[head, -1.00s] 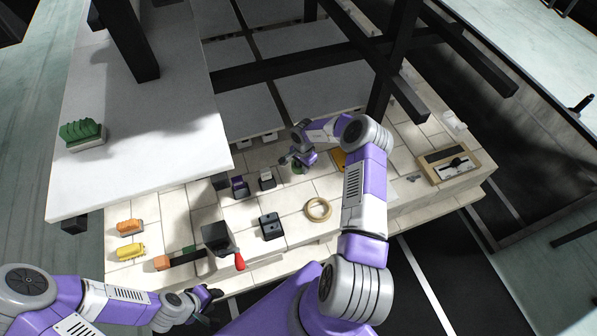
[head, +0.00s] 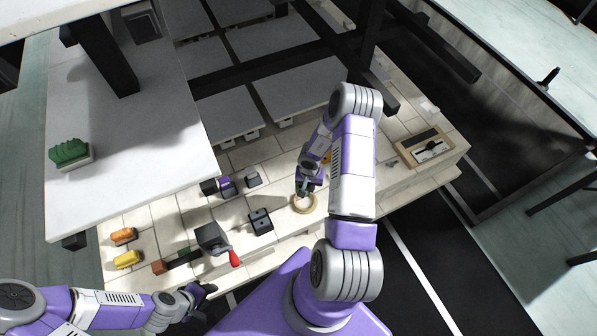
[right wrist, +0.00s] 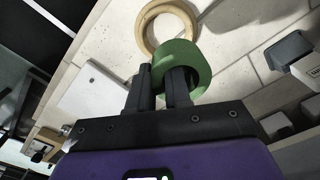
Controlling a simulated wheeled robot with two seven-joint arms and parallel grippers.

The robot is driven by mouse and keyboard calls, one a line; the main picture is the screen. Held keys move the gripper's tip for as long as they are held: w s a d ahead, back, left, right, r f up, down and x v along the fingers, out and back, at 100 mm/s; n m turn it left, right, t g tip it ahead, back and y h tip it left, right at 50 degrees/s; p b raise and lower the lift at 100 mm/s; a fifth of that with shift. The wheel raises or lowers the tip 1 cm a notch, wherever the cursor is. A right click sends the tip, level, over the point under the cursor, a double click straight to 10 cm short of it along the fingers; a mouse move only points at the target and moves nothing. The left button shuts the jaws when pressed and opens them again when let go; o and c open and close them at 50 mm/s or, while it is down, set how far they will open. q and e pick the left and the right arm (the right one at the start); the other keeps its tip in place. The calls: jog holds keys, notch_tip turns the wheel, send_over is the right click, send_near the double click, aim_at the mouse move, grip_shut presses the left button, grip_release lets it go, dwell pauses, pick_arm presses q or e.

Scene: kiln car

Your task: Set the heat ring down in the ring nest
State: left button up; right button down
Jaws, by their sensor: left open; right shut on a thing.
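The heat ring is a green ring (right wrist: 188,58) in the right wrist view. My right gripper (right wrist: 172,80) is shut on its near wall and holds it above the bench. In the head view my right gripper (head: 308,180) hides most of the green ring. The ring nest looks to be the pale tan ring (head: 304,204) lying on the tiles; it also shows in the right wrist view (right wrist: 144,34), just beyond the green ring, which overlaps its edge there. The gap between them cannot be judged. My left gripper (head: 205,290) is open and empty near the bench's front edge.
A black block with holes (head: 260,221) stands left of the tan ring. A dark box with a red handle (head: 234,258) is further left. A wooden tray (head: 405,150) lies at the right. Dark kiln-car beams (head: 372,40) rise behind my right arm.

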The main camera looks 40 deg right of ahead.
jog(key=shift+s+a+r, duration=0.15)
jog(key=shift+s+r, duration=0.1)
jog(key=shift+s, duration=0.4)
jog(key=shift+f+b, duration=0.6)
jog(key=shift+f, duration=2.5)
jog(key=shift+f+b, duration=0.35)
jog(key=shift+f, duration=0.55)
jog(key=shift+r+p, duration=0.7)
jog(key=shift+p, duration=0.35)
